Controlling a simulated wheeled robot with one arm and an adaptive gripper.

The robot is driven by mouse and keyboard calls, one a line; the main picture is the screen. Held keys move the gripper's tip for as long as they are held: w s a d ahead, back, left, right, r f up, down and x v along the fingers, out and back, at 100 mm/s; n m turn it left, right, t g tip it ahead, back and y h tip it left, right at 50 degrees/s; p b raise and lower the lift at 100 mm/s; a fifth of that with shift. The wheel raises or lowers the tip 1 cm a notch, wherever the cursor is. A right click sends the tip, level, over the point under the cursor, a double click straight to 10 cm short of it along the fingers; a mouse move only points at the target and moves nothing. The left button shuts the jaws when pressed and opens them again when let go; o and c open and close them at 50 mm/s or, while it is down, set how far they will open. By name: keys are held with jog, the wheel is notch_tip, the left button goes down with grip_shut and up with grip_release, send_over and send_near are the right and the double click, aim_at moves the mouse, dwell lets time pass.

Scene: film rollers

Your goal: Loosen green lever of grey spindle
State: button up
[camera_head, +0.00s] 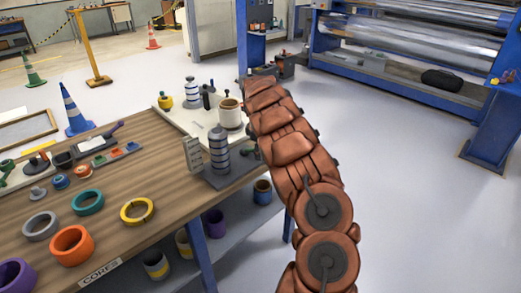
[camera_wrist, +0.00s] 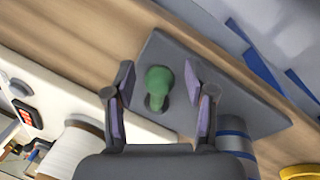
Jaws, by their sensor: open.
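The green lever (camera_wrist: 158,82) shows in the wrist view as a rounded knob standing on a dark grey base plate (camera_wrist: 185,48). My gripper (camera_wrist: 158,74) is open, with one finger on each side of the lever and visible gaps between them. The grey spindle (camera_wrist: 236,138), with blue bands, stands on the same plate, right of my gripper in the wrist view. In the head view the grey spindle (camera_head: 219,150) stands near the table's right edge.
The wooden table (camera_head: 165,190) holds several coloured rings at its front left. Behind the spindle, a pale board (camera_head: 175,112) carries a white roller (camera_head: 230,114) and another banded spindle (camera_head: 192,92). A large blue-framed machine (camera_head: 400,80) stands at the back right. The floor between is clear.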

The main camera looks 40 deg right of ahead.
jog(key=shift+c, duration=0.4)
grip_shut()
